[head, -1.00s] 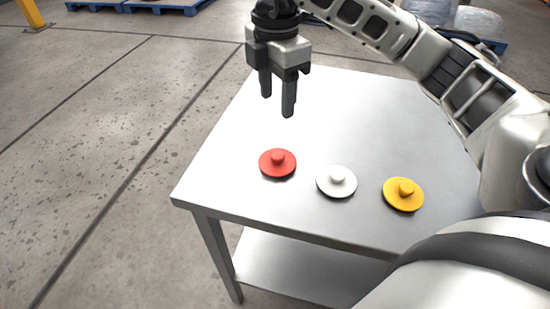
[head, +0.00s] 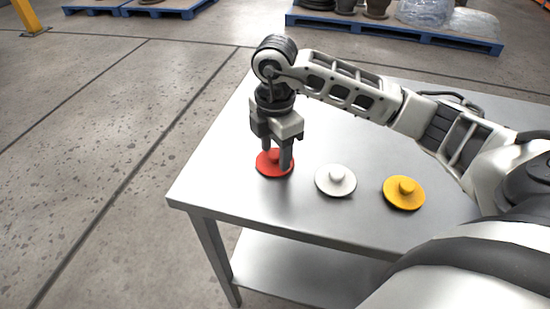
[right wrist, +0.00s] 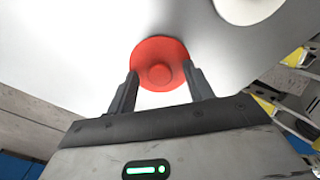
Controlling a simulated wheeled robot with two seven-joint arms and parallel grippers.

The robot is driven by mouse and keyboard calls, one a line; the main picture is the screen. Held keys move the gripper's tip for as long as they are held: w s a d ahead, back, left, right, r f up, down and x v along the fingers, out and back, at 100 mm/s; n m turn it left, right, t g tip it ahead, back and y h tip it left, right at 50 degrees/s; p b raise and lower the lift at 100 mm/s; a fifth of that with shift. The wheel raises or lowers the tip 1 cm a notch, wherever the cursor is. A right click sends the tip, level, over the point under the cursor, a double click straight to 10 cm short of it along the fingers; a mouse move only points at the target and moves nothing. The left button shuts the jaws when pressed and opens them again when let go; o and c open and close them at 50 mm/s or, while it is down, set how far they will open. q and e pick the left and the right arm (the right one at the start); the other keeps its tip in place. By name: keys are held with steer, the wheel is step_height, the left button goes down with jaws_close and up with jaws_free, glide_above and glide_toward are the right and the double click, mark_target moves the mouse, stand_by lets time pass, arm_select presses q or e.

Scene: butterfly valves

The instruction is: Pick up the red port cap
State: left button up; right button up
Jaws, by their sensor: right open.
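The red port cap (head: 270,169) is a round disc with a raised knob, lying flat on the metal table near its left end. My right gripper (head: 277,162) is over it, pointing down, with its fingers open on either side of the knob. In the right wrist view the red port cap (right wrist: 159,50) shows ahead of my open right gripper (right wrist: 158,88), its knob between the two fingertips. I cannot tell whether the fingers touch the disc. My left gripper is not in view.
A white cap (head: 336,181) and a yellow cap (head: 404,193) lie to the right on the metal table (head: 225,190). The table's left and front edges are close to the red cap. Blue pallets (head: 400,33) stand on the floor far behind.

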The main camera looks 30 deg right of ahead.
steer(key=c, duration=1.1)
steer(key=shift+o, duration=0.2)
